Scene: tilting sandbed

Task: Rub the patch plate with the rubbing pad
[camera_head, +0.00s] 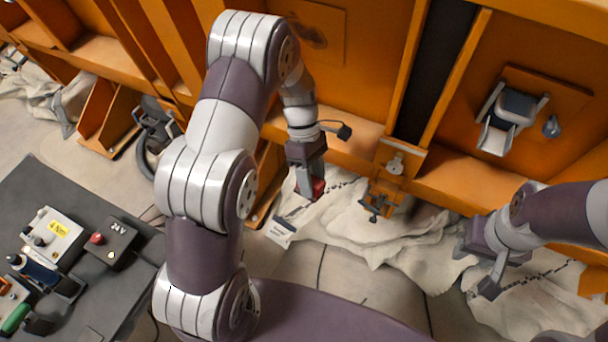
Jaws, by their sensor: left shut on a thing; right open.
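The patch plate (338,22) is most likely the square orange plate with a dark, worn smear on the upright orange wall at top centre. My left arm stands partly in front of that wall. My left gripper (311,180) hangs below and in front of the plate, clear of it, with its fingers pointing down. It is shut on a small red and dark thing, likely the rubbing pad (318,189); the fingers hide part of it. My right gripper (482,272) is open at lower right, low over the pale cloth, with nothing seen between its fingers.
Crumpled pale cloth (352,238) lies along the foot of the orange structure, with chains on it. An orange bracket (384,190) juts out between the grippers. A grey fitting (512,108) sits on the right panel. A dark table (50,185) with boxes and tools stands at left.

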